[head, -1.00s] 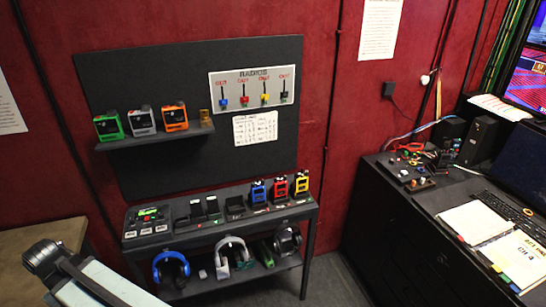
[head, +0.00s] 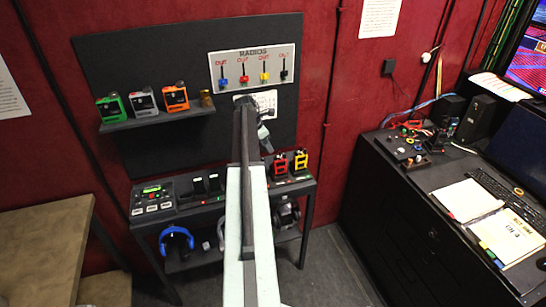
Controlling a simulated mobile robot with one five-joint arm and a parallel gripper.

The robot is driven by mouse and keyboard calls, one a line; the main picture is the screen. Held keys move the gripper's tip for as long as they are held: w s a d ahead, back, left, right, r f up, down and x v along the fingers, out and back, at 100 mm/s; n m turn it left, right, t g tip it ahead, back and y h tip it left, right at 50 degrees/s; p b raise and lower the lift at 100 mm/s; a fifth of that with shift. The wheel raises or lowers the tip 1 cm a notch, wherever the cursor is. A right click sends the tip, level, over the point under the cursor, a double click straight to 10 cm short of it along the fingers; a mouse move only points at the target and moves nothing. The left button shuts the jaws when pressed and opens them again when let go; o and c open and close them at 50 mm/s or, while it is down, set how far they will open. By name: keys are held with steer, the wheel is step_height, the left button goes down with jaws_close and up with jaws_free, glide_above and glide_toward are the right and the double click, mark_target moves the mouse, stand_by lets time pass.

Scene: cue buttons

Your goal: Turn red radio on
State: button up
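The red radio (head: 280,166) stands upright on the right part of the black table (head: 308,184), just left of the yellow radio (head: 300,162). My arm reaches forward across the middle of the head view. My gripper (head: 265,140) is at its far end, in front of the wall board, and appears above and to the left of the red radio. It looks apart from the radio, but the depth is hard to judge. The fingers are small and dark, so I cannot tell whether they are open. The arm hides the blue radio's place.
Green, grey and orange devices stand on a wall shelf (head: 156,121). A panel (head: 251,67) labelled RADIOS hangs above. A control box (head: 152,197) sits at the table's left end, with headphones (head: 176,243) below. A black desk (head: 395,215) stands right; floor shows between.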

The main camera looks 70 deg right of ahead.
mark_target(276, 158)
steer(key=b+x, duration=0.7)
steer(key=x, duration=0.1)
steer(key=shift+s, duration=0.2)
steer(key=shift+d+r, duration=0.1)
